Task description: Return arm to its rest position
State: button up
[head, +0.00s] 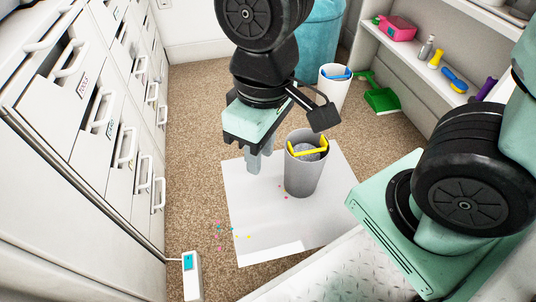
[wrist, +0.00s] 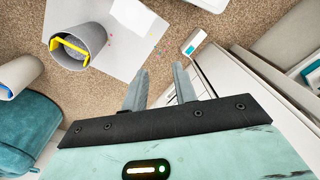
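My gripper (head: 259,160) hangs over the white sheet on the floor, to the left of a grey bin (head: 302,178). In the wrist view my gripper (wrist: 160,86) has its two fingers apart with nothing between them. The grey bin stands upright on the sheet and has a yellow item (head: 309,150) across its mouth. The bin also shows in the wrist view (wrist: 92,38), clear of the fingers. My arm reaches down from the top of the head view.
White drawers (head: 95,105) line the left side, several partly open. A shelf (head: 400,60) with small items stands at the right. A white bin (head: 335,88), a teal container (head: 318,40) and a green dustpan (head: 381,100) are behind. A small white device (head: 191,277) stands at front left.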

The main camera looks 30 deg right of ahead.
jog(key=s, duration=0.2)
jog(key=s+n, duration=0.1)
jog(key=shift+a+r, duration=0.25)
jog(key=shift+r, duration=0.15)
jog(key=shift+w+r, duration=0.1)
notch_tip(320, 180, up, 47)
jog(key=p, duration=4.7)
